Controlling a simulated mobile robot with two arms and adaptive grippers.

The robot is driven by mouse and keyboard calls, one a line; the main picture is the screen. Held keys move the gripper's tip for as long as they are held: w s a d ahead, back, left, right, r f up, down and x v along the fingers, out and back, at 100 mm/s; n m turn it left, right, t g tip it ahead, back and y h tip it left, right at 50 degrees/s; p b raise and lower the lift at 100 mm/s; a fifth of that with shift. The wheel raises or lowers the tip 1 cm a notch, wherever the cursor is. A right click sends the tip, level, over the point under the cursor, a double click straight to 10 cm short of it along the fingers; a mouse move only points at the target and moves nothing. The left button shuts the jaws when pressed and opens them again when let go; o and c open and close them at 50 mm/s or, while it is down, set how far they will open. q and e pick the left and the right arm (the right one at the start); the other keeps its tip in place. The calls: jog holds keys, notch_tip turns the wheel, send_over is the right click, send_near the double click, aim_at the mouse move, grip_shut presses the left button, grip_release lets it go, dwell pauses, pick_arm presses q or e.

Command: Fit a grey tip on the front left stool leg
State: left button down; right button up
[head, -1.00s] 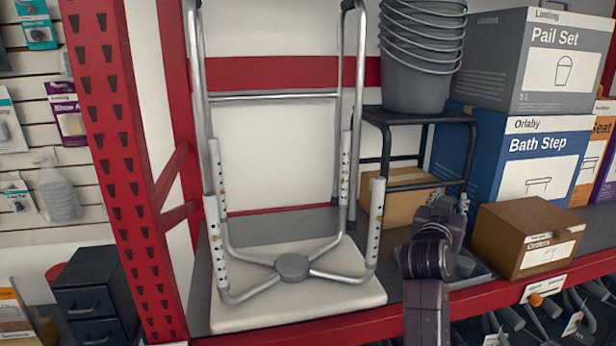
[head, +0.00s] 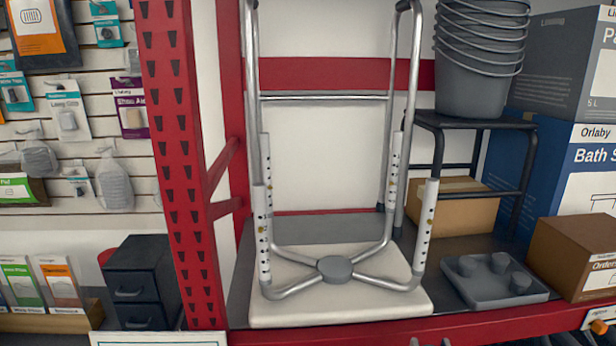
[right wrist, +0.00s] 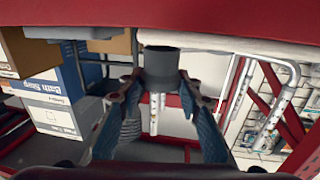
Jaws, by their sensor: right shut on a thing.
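The stool stands upside down on its white seat (head: 400,308), its legs pointing up from a grey hub (head: 334,269). The front left leg (head: 263,240) is a white tube with holes, and I see no grey tip on its upper end. The front right leg (head: 427,215) also has a bare end. In the right wrist view, which looks upside down, my right gripper (right wrist: 159,82) is shut on a grey tip (right wrist: 160,62). A white holed leg (right wrist: 155,115) shows behind this tip, apart from it as far as I can tell. My left gripper is not in view.
A grey tray (head: 482,297) holding 3 grey tips (head: 499,262) is right of the stool. A red upright (head: 182,170) stands left. The red shelf edge (head: 470,328) runs in front.

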jog(key=shift+n+y, duration=0.5)
jog(key=shift+y, duration=0.3)
jog(key=s+a, duration=0.2)
jog(key=s, duration=0.2)
jog(key=shift+a+f, duration=0.3)
jog(key=shift+a, duration=0.1)
